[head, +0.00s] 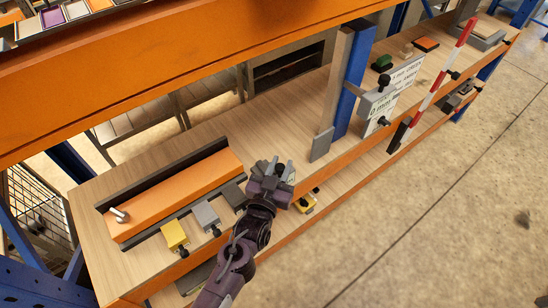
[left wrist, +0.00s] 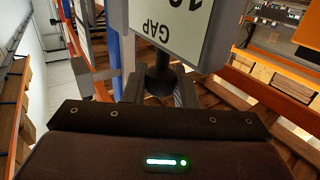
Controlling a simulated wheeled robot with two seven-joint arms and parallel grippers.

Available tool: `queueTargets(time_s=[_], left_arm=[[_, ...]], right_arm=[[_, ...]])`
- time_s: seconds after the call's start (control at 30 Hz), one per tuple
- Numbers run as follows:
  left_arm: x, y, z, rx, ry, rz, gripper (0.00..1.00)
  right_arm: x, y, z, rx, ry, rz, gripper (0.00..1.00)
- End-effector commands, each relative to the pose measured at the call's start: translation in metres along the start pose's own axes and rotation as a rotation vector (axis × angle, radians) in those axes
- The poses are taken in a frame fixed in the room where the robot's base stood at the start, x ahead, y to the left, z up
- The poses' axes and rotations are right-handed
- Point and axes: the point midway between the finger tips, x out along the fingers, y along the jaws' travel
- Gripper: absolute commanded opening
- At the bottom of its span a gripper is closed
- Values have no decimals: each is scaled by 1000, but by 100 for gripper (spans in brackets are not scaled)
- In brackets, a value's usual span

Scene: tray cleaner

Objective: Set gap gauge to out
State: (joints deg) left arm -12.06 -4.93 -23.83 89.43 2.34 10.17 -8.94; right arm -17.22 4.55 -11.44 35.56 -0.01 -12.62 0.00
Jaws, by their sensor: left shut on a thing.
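The gap gauge (left wrist: 172,25) is a pale plate in a grey frame, with "GAP" and part of a number upside down in the left wrist view. A black knob (left wrist: 158,78) stands out from it toward me. My left gripper (left wrist: 159,95) is shut on this knob, one dark finger on each side. In the head view my left gripper (head: 281,166) is at the front edge of the wooden bench and hides the knob and most of the gauge. My right gripper is not in view.
Beside the gripper, a yellow block (head: 173,234), a grey block (head: 207,214) and a dark block (head: 233,195) line the bench front (head: 150,165). An orange slab (head: 180,197) lies behind them. A grey post (head: 340,90) and a red-white bar (head: 438,82) stand to the right.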

Motion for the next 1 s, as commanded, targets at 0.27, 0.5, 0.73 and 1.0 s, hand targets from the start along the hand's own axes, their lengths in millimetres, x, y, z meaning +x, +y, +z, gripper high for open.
queueTargets(time_s=[0.27, 0.5, 0.73, 1.0], left_arm=[[-14, 21, 1, -2, -2, 3, 0], [-14, 21, 1, -3, -3, 5, 40], [-13, 20, 1, -2, -2, 2, 46], [-32, 20, 4, -1, -4, 1, 46]], right_arm=[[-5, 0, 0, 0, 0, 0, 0], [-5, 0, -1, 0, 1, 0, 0], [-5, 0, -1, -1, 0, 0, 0], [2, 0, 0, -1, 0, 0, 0]])
